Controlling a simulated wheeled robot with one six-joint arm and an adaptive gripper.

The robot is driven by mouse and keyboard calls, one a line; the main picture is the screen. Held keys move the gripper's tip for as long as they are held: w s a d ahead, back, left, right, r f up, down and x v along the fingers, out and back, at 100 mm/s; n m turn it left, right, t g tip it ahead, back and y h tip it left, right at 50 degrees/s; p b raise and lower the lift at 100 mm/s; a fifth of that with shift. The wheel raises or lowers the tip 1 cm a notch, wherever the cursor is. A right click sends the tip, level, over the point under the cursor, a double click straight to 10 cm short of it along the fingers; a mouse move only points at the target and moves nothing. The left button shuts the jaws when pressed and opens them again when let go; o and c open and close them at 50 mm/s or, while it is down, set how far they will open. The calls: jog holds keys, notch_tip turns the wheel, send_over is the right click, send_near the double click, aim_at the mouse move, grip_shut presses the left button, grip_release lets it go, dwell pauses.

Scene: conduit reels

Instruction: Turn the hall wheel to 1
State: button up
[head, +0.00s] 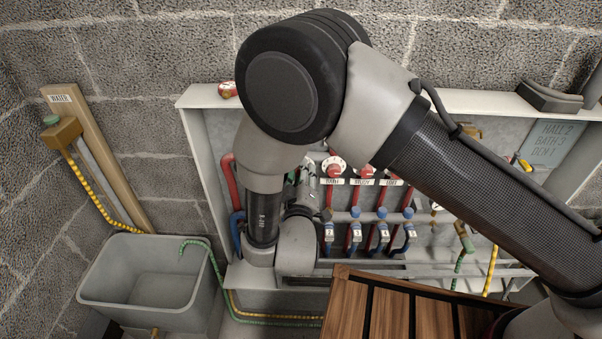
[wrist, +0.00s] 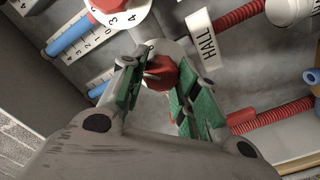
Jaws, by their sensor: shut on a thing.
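The hall wheel is a red knob (wrist: 160,72) on a pale round dial, beside a white HALL label (wrist: 207,38) in the wrist view. My gripper (wrist: 163,82) has its green-padded fingers on either side of the red knob and is shut on it. The fingers cover much of the dial, and I cannot read its number. In the head view my gripper (head: 304,184) is at the left end of the row of wheels, and my arm hides most of the hall wheel.
Other red wheels on white dials (head: 333,167) sit close to the right, above blue valves (head: 356,232). A board (head: 553,141) reads HALL 2, BATH 3, DEN 1. A slatted wooden top (head: 415,310) is in front; a grey basin (head: 150,280) stands at left.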

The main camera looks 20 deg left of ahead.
jog(key=o, duration=1)
jog(key=v, duration=1.2)
